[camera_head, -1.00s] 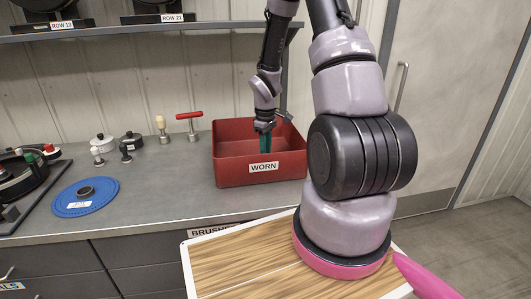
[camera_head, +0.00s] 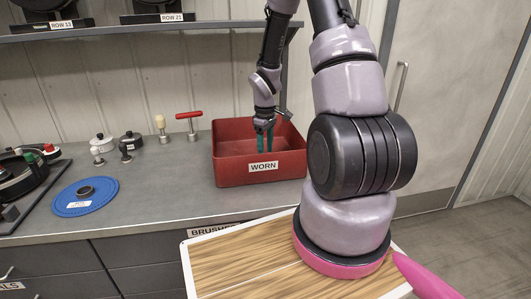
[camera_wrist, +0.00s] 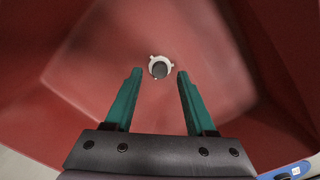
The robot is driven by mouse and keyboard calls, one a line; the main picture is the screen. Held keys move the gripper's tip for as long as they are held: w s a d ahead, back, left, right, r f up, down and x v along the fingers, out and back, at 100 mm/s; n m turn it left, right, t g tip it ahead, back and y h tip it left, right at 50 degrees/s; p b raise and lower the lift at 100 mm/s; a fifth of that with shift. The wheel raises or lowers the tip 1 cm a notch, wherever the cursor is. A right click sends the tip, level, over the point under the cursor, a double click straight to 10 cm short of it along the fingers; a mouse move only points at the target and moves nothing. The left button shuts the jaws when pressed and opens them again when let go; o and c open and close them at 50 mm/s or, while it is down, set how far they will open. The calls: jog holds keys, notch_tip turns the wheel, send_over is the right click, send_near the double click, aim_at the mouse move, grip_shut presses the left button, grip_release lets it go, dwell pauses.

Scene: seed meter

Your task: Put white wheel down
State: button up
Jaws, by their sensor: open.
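The white wheel (camera_wrist: 160,67) lies in the red bin, seen in the wrist view as a small white ring with short knobs and a dark centre. It shows just beyond the fingertips and between their lines, apart from both. My gripper (camera_wrist: 155,75) is open, its two green fingers spread and empty. In the head view my gripper (camera_head: 265,146) reaches down into the red bin (camera_head: 240,178) labelled WORN. The bin's front wall hides the wheel there. The bin's floor and walls (camera_wrist: 60,80) fill most of the wrist view.
On the bench left of the bin stand a red T-handled tool (camera_head: 190,122), a wooden-knobbed tool (camera_head: 162,128), and small white (camera_head: 102,143) and black (camera_head: 131,141) knobbed parts. A blue disc (camera_head: 85,197) lies further left. The bench front between disc and bin is clear.

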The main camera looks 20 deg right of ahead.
jog(key=s+a+r+m+t, duration=0.2)
jog(key=s+r+m, duration=0.1)
jog(key=r, duration=1)
jog(key=s+a+r+m+t, duration=0.15)
jog(key=s+r, duration=0.25)
jog(key=r, duration=1)
jog(key=s+a+r+m+t+y, duration=0.2)
jog(key=s+r+m, duration=0.4)
jog(key=s+r, duration=0.3)
jog(key=shift+s+a+r+t, duration=0.3)
jog(key=shift+s+a+t, duration=0.55)
jog(key=shift+s, duration=1.05)
jog(key=shift+m, duration=0.25)
